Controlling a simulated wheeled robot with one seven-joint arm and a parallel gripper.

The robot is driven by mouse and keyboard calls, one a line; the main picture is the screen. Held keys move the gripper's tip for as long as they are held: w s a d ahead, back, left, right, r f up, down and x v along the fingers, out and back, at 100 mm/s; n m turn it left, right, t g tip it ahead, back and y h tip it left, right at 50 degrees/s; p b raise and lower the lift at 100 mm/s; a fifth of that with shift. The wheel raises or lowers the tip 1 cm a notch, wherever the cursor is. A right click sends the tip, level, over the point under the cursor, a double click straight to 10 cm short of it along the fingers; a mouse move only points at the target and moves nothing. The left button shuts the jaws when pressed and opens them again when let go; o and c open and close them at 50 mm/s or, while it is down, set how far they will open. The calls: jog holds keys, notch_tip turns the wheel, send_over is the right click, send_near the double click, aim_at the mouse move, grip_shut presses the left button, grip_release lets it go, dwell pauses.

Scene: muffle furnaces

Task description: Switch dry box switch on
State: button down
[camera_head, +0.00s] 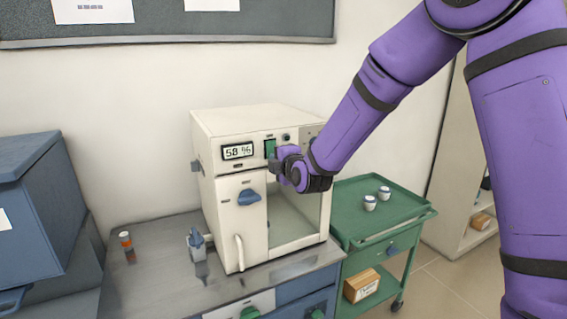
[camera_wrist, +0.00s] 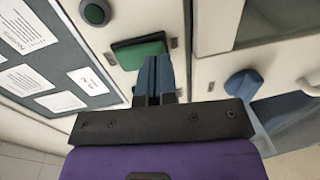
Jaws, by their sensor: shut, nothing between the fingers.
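The white dry box (camera_head: 225,225) stands on the grey bench top, with a lit display (camera_head: 238,151) showing a percentage on its upper front. The green rectangular switch (camera_head: 270,147) is right of the display; it also shows in the wrist view (camera_wrist: 138,50), looking tilted in its dark frame. My gripper (camera_head: 275,165) is at the front panel just below the switch. In the wrist view its two blue-grey fingers (camera_wrist: 160,62) are shut together and empty, overlapping the switch's edge. I cannot tell whether they touch it.
A blue knob (camera_head: 249,197) and a white handle (camera_head: 240,252) are on the box front. A small bottle (camera_head: 126,241) stands on the bench, left. A green cart (camera_head: 365,222) with two small jars stands right. A blue cabinet (camera_head: 35,215) is far left.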

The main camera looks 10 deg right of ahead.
jog(key=shift+w+a, duration=0.15)
jog(key=shift+w, duration=0.2)
jog(key=shift+w+f+t, duration=0.1)
jog(key=shift+w+t, duration=0.1)
jog(key=shift+t, duration=0.1)
jog(key=shift+f, duration=0.1)
